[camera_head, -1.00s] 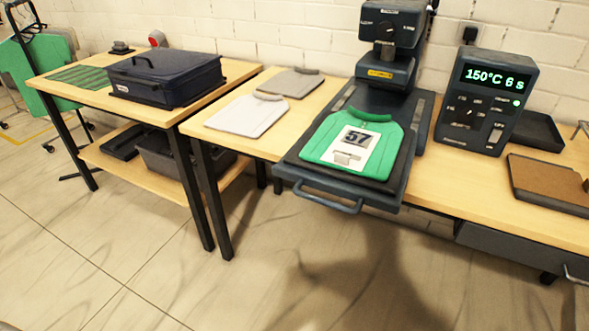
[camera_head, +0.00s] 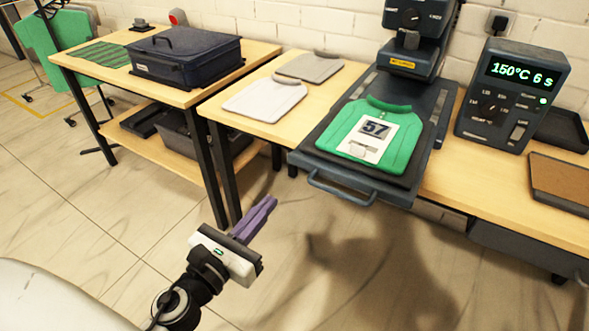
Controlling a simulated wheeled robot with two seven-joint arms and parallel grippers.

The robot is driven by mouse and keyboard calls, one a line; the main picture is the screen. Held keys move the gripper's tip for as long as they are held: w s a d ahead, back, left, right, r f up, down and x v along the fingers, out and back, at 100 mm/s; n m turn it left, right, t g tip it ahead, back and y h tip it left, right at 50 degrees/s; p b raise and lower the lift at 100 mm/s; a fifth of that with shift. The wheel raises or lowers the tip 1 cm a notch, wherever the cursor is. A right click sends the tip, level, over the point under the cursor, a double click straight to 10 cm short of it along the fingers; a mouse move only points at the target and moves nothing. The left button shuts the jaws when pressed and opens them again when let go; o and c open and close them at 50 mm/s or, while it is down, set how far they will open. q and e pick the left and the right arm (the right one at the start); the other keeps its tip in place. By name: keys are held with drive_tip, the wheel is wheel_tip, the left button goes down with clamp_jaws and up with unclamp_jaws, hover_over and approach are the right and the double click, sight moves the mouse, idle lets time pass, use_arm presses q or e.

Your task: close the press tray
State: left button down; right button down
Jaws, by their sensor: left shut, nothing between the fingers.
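The press tray (camera_head: 312,168) is pulled out toward me from under the dark heat press (camera_head: 417,50), with its bar handle (camera_head: 340,190) at the front edge. A green shirt (camera_head: 398,148) lies flat on the tray with a white sheet marked 57 (camera_head: 372,132) on it. My left gripper (camera_head: 268,204) has purple fingers that are shut and empty. It is in front of the tables, below and left of the tray handle in the picture, apart from it. My right gripper is not in view.
A control box (camera_head: 512,95) reading 150°C 6 s stands right of the press. Grey shirts (camera_head: 264,100) lie on the table to the left. A dark blue case (camera_head: 187,57) sits on the left table. The floor in front is clear.

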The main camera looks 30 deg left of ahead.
sight(302, 164)
use_arm(q)
drive_tip(key=w+p, duration=0.3)
drive_tip(key=w, duration=0.9)
drive_tip(key=shift+w+d, duration=0.1)
drive_tip(key=shift+d, duration=0.1)
